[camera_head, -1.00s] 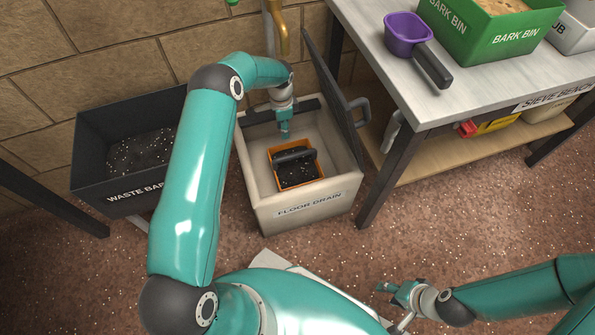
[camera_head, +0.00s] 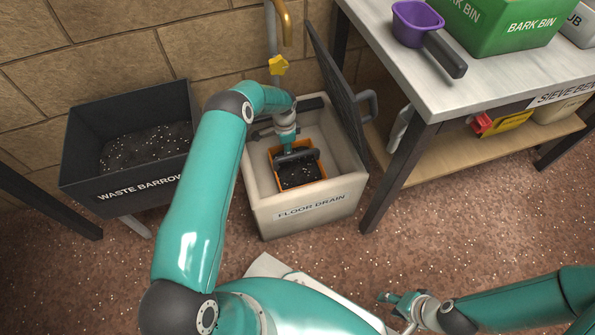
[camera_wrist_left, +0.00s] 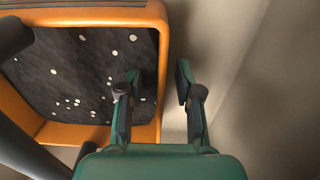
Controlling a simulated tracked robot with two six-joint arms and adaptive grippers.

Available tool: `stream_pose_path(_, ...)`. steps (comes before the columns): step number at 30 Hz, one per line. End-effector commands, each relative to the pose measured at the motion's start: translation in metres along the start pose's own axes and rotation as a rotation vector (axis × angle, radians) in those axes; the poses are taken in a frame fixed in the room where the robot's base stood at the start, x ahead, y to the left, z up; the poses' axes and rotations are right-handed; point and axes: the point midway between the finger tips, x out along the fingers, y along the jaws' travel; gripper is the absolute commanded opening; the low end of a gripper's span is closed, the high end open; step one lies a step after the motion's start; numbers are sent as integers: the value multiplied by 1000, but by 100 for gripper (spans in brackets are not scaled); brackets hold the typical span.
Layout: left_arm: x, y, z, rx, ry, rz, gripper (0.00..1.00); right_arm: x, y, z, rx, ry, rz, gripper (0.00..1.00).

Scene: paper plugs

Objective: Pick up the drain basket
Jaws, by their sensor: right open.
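The drain basket (camera_head: 318,178) is an orange box with a dark handle (camera_head: 296,158) and dark, white-flecked contents. It sits inside the pale floor drain box (camera_head: 262,212). My left gripper (camera_head: 288,149) reaches down at the basket's far side, partly hidden by the handle. In the left wrist view its two fingers (camera_wrist_left: 155,92) are apart, one on each side of the orange basket wall (camera_wrist_left: 158,20): one over the contents, one outside. Whether they touch the wall I cannot tell. My right gripper (camera_head: 388,298) is open and empty above the floor at the lower right.
The drain's dark lid (camera_head: 338,90) stands open at its right. A dark waste barrow (camera_head: 80,170) is to the left. The sieve bench (camera_head: 420,85) at the right carries a purple scoop (camera_head: 415,25) and a green bark bin (camera_head: 510,25). A pipe with a yellow tap (camera_head: 278,65) rises behind.

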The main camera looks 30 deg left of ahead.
Motion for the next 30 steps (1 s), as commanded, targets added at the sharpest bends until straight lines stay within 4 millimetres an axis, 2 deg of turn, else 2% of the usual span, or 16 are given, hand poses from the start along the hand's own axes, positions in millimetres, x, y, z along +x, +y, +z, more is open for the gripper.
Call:
stream_pose_path(5,0,0,0,0,1,-1,34,0,0,0,0,0,0,43)
stream_pose_path(12,-1,0,0,-1,1,-1,0,0,0,0,0,0,0,43)
stream_pose_path(24,-2,-1,1,-1,1,-1,0,-1,0,0,0,0,0,43)
stream_pose_path(30,-23,-1,0,-1,1,-2,0,-11,-4,0,0,0,0,43)
